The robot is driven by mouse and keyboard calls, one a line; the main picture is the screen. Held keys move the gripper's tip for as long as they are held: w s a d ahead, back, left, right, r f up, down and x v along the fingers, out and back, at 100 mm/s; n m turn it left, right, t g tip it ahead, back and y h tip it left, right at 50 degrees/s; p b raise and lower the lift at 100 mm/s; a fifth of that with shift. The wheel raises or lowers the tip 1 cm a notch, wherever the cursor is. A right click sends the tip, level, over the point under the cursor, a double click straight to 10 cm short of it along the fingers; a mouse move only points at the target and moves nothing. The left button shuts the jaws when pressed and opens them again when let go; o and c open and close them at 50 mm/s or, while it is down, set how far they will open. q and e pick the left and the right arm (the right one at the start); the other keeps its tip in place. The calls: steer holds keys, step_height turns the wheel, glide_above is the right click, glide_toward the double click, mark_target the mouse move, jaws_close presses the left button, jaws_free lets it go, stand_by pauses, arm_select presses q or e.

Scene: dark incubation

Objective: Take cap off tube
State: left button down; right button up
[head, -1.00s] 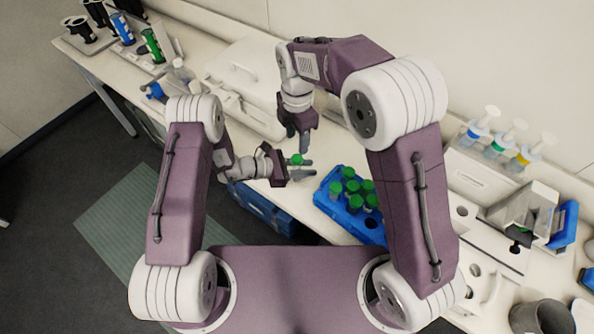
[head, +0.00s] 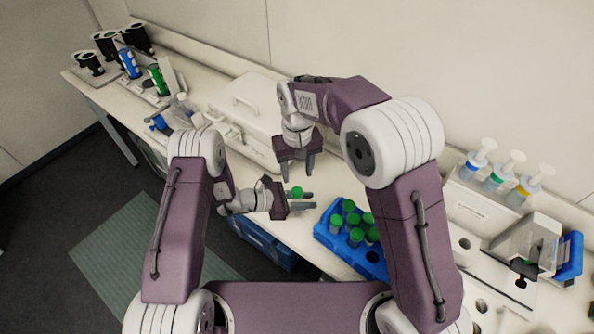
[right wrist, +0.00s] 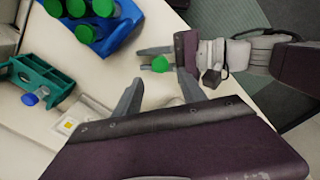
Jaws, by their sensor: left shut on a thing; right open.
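My left gripper (head: 301,200) is shut on a capped tube, held above the bench's front edge. The tube's green cap (head: 297,192) shows above the fingers; its body is hidden. In the right wrist view the left gripper (right wrist: 152,58) comes from the right with the green cap (right wrist: 160,64) at its fingers. My right gripper (head: 297,178) is open, fingers pointing down, just behind and above the cap. In the right wrist view its fingers (right wrist: 160,77) are spread, with the cap seen between and beyond their tips.
A blue rack (head: 375,268) with several green-capped tubes stands to the right of the left gripper. A white case (head: 245,105) lies behind. The right wrist view shows a teal holder (right wrist: 45,80) at left.

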mark_target(297, 191)
steer(key=m, duration=0.6)
steer(key=shift+m, duration=0.4)
steer(key=m, duration=0.8)
steer(key=shift+m, duration=0.4)
step_height(297, 191, down, 8)
steer(key=shift+f, duration=0.1)
jaws_close()
